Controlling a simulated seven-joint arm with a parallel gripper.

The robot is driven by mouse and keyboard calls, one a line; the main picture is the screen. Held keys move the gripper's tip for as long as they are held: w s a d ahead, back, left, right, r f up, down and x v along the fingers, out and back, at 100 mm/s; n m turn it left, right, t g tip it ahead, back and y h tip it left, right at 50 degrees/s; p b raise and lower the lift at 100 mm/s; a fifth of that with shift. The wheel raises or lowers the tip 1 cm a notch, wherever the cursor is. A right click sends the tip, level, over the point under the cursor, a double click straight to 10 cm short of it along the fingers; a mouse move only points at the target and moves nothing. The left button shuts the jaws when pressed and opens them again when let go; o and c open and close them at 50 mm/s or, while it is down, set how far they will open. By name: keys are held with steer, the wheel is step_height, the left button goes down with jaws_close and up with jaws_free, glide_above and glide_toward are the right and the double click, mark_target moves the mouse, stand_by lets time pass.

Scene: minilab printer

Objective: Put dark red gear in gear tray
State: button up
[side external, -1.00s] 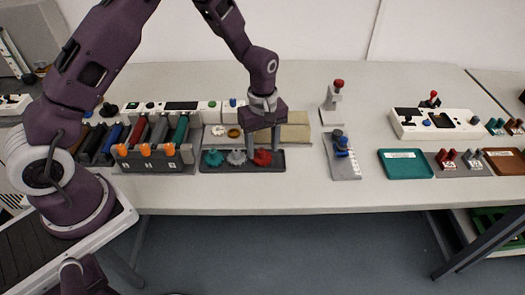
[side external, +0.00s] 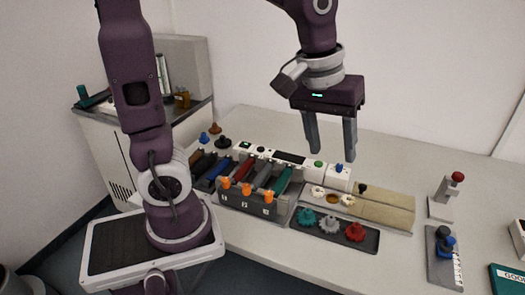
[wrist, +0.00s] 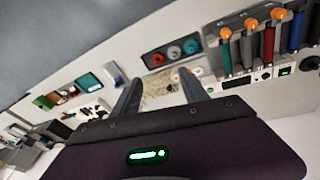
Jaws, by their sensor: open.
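The dark red gear (side external: 355,232) sits at the right end of the dark grey gear tray (side external: 368,246), beside a light grey gear (side external: 330,224) and a teal gear (side external: 306,218). In the wrist view the red gear (wrist: 157,60) also rests in the tray (wrist: 148,58). My gripper (side external: 331,157) is open and empty, raised well above the bench behind the tray, fingers pointing down. Its fingers also show in the wrist view (wrist: 160,77), apart from the gears with nothing between them.
A holder with orange knobs (side external: 247,203) and coloured cylinders stands left of the tray. A beige board (side external: 385,214) with small rings lies behind it. A stand with a red knob (side external: 445,197) and a grey plate with a blue part (side external: 443,258) are to the right.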

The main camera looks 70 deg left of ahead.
steer(key=s+r+m+t, duration=0.1)
steer(key=s+m, duration=0.5)
steer(key=s, duration=0.8)
steer(key=shift+a+r+m+t, duration=0.25)
steer(key=shift+a+m+t, duration=0.1)
steer(key=shift+t, duration=0.45)
